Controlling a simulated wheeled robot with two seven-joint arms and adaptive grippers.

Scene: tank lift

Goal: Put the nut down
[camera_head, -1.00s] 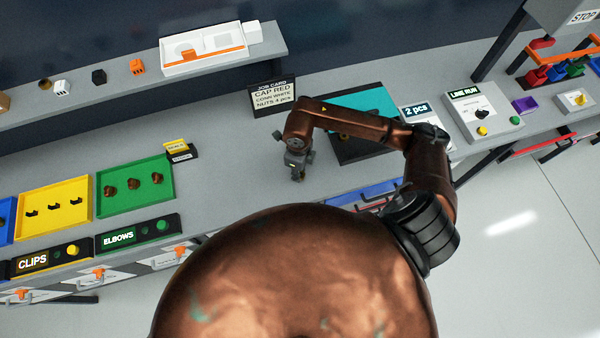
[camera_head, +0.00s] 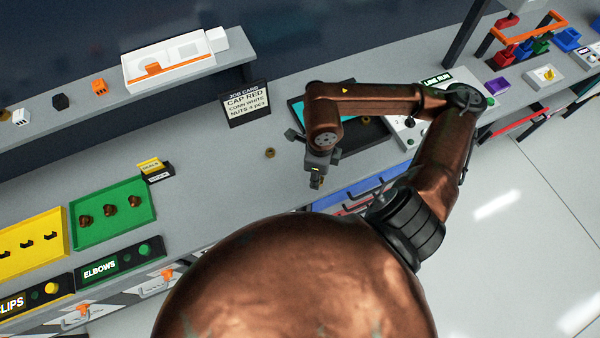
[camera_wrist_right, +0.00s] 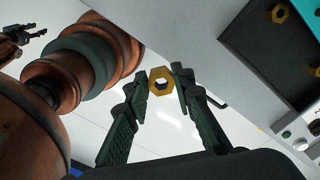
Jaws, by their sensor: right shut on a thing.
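My right gripper (camera_head: 317,182) is at the bench's front edge, left of the dark tray with a teal area. In the right wrist view its fingers (camera_wrist_right: 161,82) are shut on a brass hex nut (camera_wrist_right: 154,91), its hole facing the camera. The floor shows behind the nut there. Another nut (camera_head: 270,153) lies on the bare bench, left of the gripper. The dark tray (camera_head: 372,147) is partly hidden by my right arm; its wall also shows in the right wrist view (camera_wrist_right: 262,58), with nuts (camera_wrist_right: 279,14) in it. A dark gripper (camera_wrist_right: 22,34), apparently my left, shows at that view's upper left; its jaws are unclear.
A job card (camera_head: 246,104) stands behind the loose nut. A green tray (camera_head: 142,219) of elbows and a small yellow sign (camera_head: 151,166) are to the left. The bench between sign and loose nut is clear. A blue drawer (camera_head: 352,192) sits below the front edge.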

